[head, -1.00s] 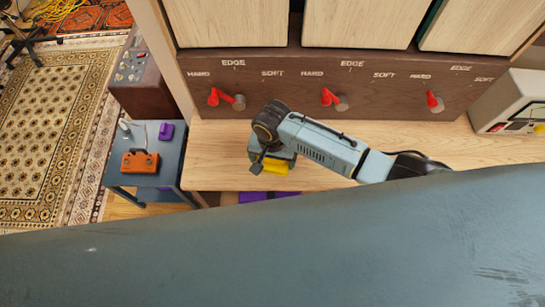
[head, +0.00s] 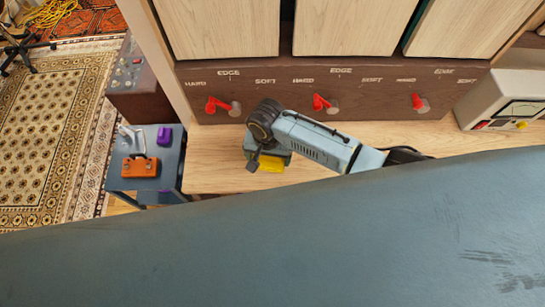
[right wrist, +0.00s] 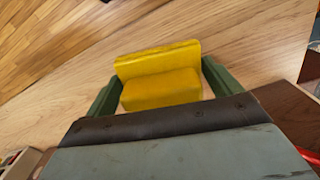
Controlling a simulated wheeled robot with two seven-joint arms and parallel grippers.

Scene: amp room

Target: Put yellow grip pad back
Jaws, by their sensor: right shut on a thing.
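The yellow grip pad (head: 271,163) is held by my right gripper (head: 267,158) above the light wooden bench (head: 215,173), near its front edge. In the right wrist view the yellow grip pad (right wrist: 160,88) is a stepped block between the two green fingers of my right gripper (right wrist: 161,84). The fingers are shut on its two sides, with wood behind it. I cannot tell its exact height above the bench. My left gripper is not in view.
A brown panel with red levers (head: 320,102) stands behind the bench. A grey meter box (head: 505,100) is at the right. A small blue-grey table at the left holds an orange thing (head: 140,167) and a purple thing (head: 164,136). Patterned rugs lie beyond.

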